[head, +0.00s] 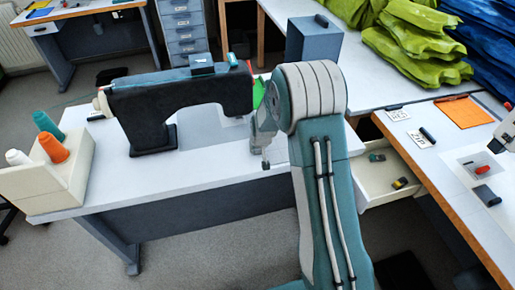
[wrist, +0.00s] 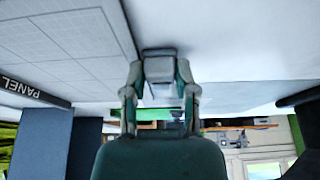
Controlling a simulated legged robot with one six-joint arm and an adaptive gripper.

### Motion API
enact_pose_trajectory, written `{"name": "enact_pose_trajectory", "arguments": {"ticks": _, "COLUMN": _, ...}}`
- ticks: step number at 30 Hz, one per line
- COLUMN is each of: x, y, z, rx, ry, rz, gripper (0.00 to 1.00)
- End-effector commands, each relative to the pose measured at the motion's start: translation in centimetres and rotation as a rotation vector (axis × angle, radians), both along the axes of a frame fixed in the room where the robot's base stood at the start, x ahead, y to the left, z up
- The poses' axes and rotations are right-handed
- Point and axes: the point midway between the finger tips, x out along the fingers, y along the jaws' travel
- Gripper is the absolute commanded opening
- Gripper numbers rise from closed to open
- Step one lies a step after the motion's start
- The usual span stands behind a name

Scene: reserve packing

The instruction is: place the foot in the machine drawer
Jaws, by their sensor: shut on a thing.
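In the wrist view my gripper (wrist: 160,88) is shut on a small grey block-like piece (wrist: 159,68), which I take to be the foot. It sits between both fingertips, over a pale surface. In the head view my gripper (head: 266,162) shows small beside my arm, above the white sewing table, and the held piece is too small to make out. The cream machine drawer (head: 372,194) stands open to the right of my arm, with two small dark objects in it, one partly yellow. My arm hides part of the drawer's left side.
A black sewing machine (head: 180,101) stands on the white table (head: 110,186), left of my gripper. Thread cones stand in a cream holder (head: 57,183) at far left. A blue-grey box (head: 314,45) is behind my arm. The right table (head: 440,148) holds cards and an orange sheet.

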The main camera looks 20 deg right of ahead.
Motion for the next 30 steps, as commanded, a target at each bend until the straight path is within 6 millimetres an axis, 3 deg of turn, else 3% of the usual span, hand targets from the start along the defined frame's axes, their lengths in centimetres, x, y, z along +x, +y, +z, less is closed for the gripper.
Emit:
{"name": "enact_pose_trajectory", "arguments": {"ticks": 5, "x": 0.0, "y": 0.0, "z": -0.1, "rx": 0.0, "ry": 0.001, "rz": 0.0, "gripper": 0.0}}
{"name": "enact_pose_trajectory", "arguments": {"ticks": 6, "x": 0.0, "y": 0.0, "z": -0.2, "rx": 0.0, "ry": 0.001, "rz": 0.0, "gripper": 0.42}}
{"name": "enact_pose_trajectory", "arguments": {"ticks": 8, "x": 0.0, "y": 0.0, "z": -0.2, "rx": 0.0, "ry": 0.001, "rz": 0.0, "gripper": 0.68}}
{"name": "enact_pose_trajectory", "arguments": {"ticks": 9, "x": 0.0, "y": 0.0, "z": -0.2, "rx": 0.0, "ry": 0.001, "rz": 0.0, "gripper": 0.72}}
{"name": "enact_pose_trajectory", "arguments": {"ticks": 22, "x": -0.1, "y": 0.0, "z": 0.3, "rx": 0.0, "ry": 0.0, "rz": 0.001, "gripper": 0.72}}
{"name": "enact_pose_trajectory", "arguments": {"ticks": 30, "x": -1.7, "y": 0.0, "z": 4.3, "rx": 0.0, "ry": -0.002, "rz": 0.001, "gripper": 0.72}}
